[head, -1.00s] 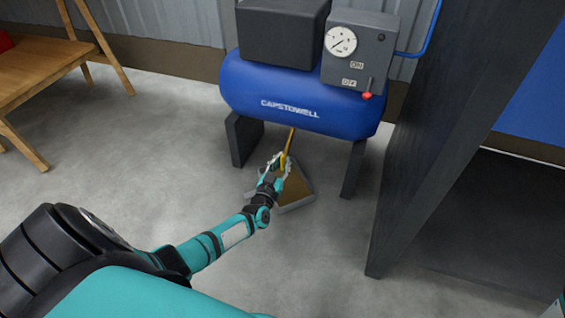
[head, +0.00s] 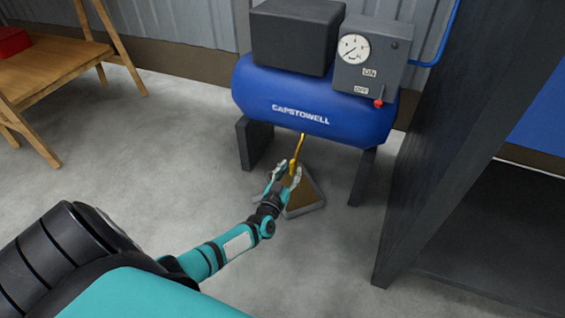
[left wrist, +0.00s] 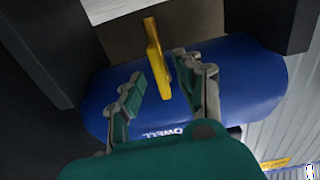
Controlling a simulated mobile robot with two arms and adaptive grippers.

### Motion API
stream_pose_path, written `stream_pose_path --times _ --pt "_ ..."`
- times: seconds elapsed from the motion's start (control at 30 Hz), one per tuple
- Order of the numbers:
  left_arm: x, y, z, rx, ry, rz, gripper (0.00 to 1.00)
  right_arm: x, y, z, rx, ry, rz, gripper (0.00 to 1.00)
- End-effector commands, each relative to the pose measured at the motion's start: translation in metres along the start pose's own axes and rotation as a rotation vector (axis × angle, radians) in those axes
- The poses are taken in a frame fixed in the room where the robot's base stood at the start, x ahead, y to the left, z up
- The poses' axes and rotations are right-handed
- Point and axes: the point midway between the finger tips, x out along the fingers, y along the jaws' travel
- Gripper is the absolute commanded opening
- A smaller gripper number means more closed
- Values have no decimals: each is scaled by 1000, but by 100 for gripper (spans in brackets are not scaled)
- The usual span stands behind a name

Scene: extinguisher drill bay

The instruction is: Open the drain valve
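The blue compressor tank (head: 300,105) stands on dark legs. A yellow drain valve lever (head: 298,150) hangs below its underside; it also shows in the left wrist view (left wrist: 157,62). My left gripper (head: 283,174) is just under and in front of the lever, with its fingers spread. In the left wrist view my left gripper (left wrist: 160,75) has one finger on each side of the lever, with gaps showing, so it does not grip it. The valve body is hard to make out. My right gripper is not in view.
A grey-rimmed tray (head: 305,209) with a brown inside lies on the floor under the valve. A dark upright panel (head: 440,150) stands at the right. A wooden bench (head: 50,68) with a red box (head: 12,41) is at the left. The floor between is clear.

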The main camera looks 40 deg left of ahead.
Motion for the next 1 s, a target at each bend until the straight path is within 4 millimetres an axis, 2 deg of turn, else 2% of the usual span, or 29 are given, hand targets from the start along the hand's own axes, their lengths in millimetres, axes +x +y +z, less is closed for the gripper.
stream_pose_path --times 0.1,0.3,0.47,0.63,1.0 --pt "-28 0 2 -1 -4 0 35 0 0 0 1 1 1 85" --pt "-70 0 2 0 -3 0 35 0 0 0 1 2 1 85" --pt "-92 0 1 1 -2 0 35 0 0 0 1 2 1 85" --pt "-102 0 0 0 -1 0 35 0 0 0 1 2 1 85" --pt "-102 0 0 1 0 0 35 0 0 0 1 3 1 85"
